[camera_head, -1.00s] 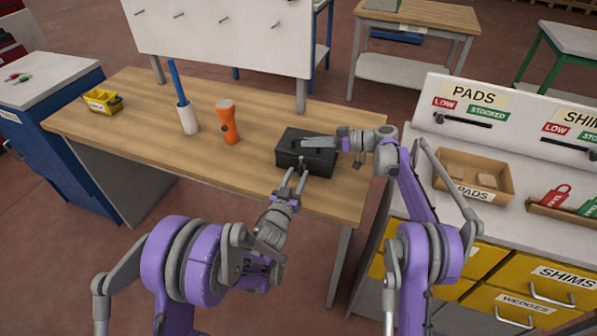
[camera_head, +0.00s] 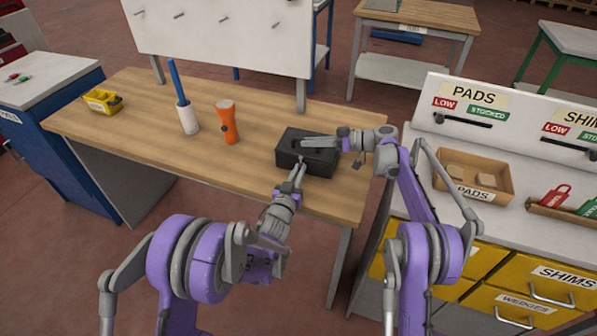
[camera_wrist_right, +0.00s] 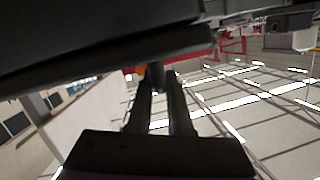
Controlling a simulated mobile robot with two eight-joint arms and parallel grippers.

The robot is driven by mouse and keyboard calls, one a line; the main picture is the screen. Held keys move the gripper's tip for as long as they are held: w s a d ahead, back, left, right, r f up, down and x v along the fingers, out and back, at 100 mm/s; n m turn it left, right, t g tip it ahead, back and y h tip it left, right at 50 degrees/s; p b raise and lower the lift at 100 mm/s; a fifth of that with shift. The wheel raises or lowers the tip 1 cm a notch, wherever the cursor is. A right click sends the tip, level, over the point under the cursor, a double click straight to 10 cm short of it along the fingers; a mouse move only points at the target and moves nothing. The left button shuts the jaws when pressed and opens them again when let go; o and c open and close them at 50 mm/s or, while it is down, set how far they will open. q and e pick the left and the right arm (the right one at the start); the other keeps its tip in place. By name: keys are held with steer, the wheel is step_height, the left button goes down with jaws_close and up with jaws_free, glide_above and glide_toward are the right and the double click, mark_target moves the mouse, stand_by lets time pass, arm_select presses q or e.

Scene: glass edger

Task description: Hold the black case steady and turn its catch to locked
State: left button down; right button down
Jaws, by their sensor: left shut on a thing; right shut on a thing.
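In the right wrist view the two fingers (camera_wrist_right: 162,85) run up to the dark underside of a large black shape, likely the case (camera_wrist_right: 110,45).
On the workbench (camera_head: 140,140) stand an orange flashlight (camera_head: 228,122), a white cup (camera_head: 188,118) with a blue stick, and a yellow bin (camera_head: 102,101). A counter with a cardboard PADS box (camera_head: 473,172) and yellow drawers is at the right.

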arm_select(q)
steer(key=shift+m, duration=0.5)
steer(key=c, duration=0.9)
jaws_free()
steer(key=v, duration=1.2)
